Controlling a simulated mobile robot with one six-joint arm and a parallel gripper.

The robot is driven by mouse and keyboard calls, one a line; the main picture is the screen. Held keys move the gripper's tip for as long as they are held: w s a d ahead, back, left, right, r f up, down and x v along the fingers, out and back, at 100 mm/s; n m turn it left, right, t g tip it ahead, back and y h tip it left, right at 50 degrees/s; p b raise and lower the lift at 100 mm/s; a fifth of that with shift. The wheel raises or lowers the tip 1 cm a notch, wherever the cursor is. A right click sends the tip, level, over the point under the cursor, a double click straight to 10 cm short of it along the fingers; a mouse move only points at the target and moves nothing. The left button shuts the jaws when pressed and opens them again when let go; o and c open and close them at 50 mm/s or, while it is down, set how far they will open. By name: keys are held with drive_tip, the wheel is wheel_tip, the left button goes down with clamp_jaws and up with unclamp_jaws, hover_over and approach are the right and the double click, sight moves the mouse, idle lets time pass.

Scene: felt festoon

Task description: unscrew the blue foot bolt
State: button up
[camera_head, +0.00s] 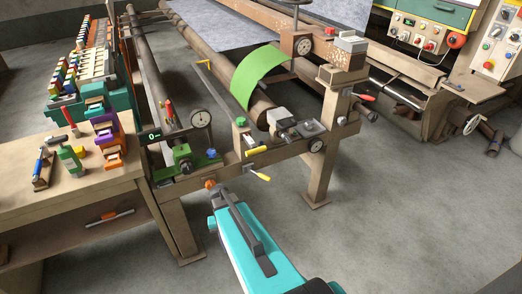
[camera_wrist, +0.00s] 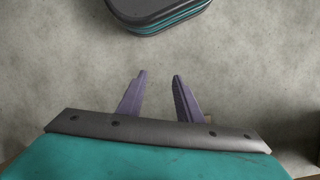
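A small blue knob-like part (camera_head: 211,153), which looks like the blue foot bolt, sits on the machine's front rail, right of a green clamp block (camera_head: 182,153). It is too small to tell how far it is screwed in. My gripper (camera_wrist: 160,78) has two purple fingers standing apart with bare floor between them, open and empty. My teal arm reaches up from the bottom of the head view, below the rail; the fingers cannot be made out there. The blue part does not show in the wrist view.
A wooden bench (camera_head: 75,185) with tools stands at left. Grey floor (camera_head: 400,215) is clear at right.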

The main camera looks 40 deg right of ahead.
drive_tip(key=s+a+f+n+g, duration=0.1)
drive_tip(key=s+a+f+n, duration=0.2)
drive_tip(key=s+a, duration=0.5)
drive_tip(key=s+a+f+n+g+h, duration=0.1)
drive_tip(key=s+a+f+n, duration=0.3)
drive_tip(key=s+a+f, duration=0.2)
drive_tip(key=s+a, duration=0.2)
drive_tip(key=s, duration=0.1)
drive_tip(key=shift+a, duration=0.4)
drive_tip(key=shift+d, duration=0.15)
